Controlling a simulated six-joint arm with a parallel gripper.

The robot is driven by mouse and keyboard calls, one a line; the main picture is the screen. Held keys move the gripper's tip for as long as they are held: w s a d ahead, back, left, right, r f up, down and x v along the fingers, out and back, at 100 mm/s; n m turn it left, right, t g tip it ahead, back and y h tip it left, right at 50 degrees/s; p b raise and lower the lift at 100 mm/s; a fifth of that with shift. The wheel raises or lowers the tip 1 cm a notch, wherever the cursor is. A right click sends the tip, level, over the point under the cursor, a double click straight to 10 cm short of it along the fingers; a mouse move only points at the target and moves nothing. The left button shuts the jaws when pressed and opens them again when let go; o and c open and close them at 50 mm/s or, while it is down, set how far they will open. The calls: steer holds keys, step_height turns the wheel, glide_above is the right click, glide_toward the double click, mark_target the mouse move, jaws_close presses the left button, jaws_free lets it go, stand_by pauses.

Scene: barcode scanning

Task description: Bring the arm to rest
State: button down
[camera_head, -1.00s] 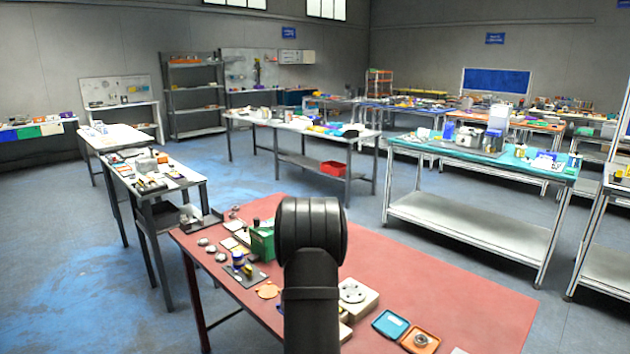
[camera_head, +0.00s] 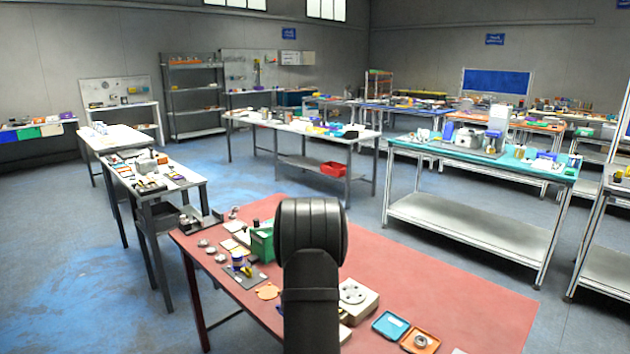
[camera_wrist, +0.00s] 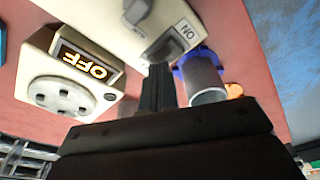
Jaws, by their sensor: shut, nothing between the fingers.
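My arm (camera_head: 312,255) rises in front of the red table in the head view, and it hides my gripper there. In the wrist view my gripper (camera_wrist: 160,72) shows its two dark fingers shut together with nothing between them. The fingertips appear close to a cream switch panel (camera_wrist: 185,45) marked ON; I cannot tell whether they touch it. A white device (camera_wrist: 65,92) with a round holed face and a lit OFF sign (camera_wrist: 87,64) is to their left. A grey cylinder with a blue collar (camera_wrist: 204,80) is just to their right.
The red table (camera_head: 460,300) holds a green box (camera_head: 261,245), a white device (camera_head: 356,298), a blue tray (camera_head: 390,325) and an orange tray (camera_head: 420,341). Its right part is mostly clear. Other benches, such as the teal-topped one (camera_head: 410,146), stand apart behind.

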step_height(320, 180, up, 7)
steer(key=s+d+r+m+t, duration=0.1)
steer(key=d+r+t, duration=0.1)
steer(key=d, duration=0.8)
steer(key=s+d+r+m+t, duration=0.1)
steer(key=d+r+m+t, duration=0.1)
steer(key=d, duration=0.9)
steer(key=shift+t, duration=0.4)
steer(key=w+a+f+n+g, duration=0.1)
steer(key=a+g, duration=0.1)
steer(key=a, duration=0.8)
steer(key=w+a+f+n+g, duration=0.1)
steer(key=a+f+n+g, duration=0.1)
steer(key=a, duration=0.8)
steer(key=shift+f+g, duration=0.2)
steer(key=shift+g, duration=0.1)
steer(key=shift+a, duration=0.1)
